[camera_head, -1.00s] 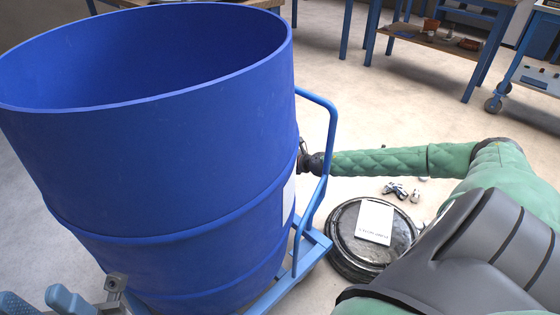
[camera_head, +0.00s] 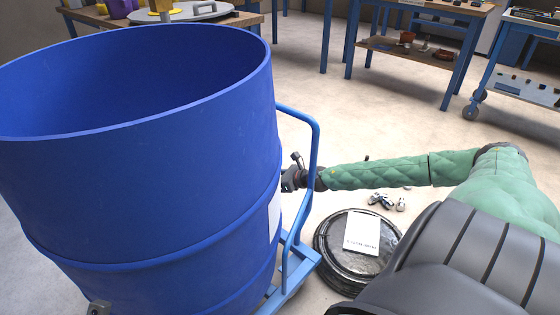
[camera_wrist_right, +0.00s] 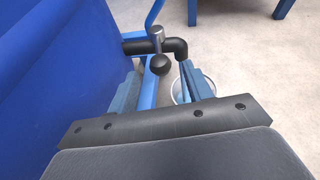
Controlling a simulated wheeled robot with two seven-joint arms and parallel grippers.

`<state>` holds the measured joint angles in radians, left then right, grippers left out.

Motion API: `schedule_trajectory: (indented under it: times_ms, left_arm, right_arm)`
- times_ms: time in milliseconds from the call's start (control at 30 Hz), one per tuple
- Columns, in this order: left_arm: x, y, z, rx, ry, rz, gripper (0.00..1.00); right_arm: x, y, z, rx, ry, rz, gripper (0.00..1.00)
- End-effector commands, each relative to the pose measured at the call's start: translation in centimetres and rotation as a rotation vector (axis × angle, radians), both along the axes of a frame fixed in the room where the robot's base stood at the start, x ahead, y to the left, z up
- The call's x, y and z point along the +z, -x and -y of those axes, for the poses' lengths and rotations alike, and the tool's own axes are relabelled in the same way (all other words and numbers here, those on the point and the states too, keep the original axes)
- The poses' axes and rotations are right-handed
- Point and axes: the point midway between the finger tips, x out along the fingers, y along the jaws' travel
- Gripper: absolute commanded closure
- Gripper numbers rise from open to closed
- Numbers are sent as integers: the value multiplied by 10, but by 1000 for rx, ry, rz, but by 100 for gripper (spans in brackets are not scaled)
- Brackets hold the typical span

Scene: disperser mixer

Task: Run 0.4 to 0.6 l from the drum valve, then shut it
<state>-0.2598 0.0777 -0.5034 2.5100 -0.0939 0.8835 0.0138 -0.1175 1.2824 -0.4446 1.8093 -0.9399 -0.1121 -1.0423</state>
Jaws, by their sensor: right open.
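The big blue open-topped drum (camera_head: 150,150) fills the left of the head view. The right wrist view shows its wall (camera_wrist_right: 45,60) at the left. A dark valve spout (camera_wrist_right: 178,47) with a metal collar sticks out beside the drum, and a black ball knob (camera_wrist_right: 159,65) shows just below it. My right gripper (camera_wrist_right: 160,88) is open, its two blue fingers either side of the knob, not visibly closed on it. In the head view the right gripper (camera_head: 290,180) is at the drum's right side, small and partly hidden. No liquid stream is visible. My left gripper is not seen.
A pale round container (camera_wrist_right: 207,84) stands below the spout, partly behind a finger. A blue trolley rail (camera_head: 314,150) rises beside the drum. A black round lid-like object (camera_head: 335,270) with a white sheet (camera_head: 347,233) lies on the floor. Benches stand at the back.

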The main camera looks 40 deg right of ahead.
Motion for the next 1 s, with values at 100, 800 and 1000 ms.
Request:
schedule_trajectory:
  times_ms: [100, 800, 1000]
  left_arm:
    - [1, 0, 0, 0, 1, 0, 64]
    - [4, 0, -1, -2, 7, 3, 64]
    - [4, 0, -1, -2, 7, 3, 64]
  right_arm:
    - [2, 6, 1, -1, -1, -1, 50]
    - [10, 24, 7, 0, 0, 0, 50]
    - [10, 24, 7, 0, -1, 0, 50]
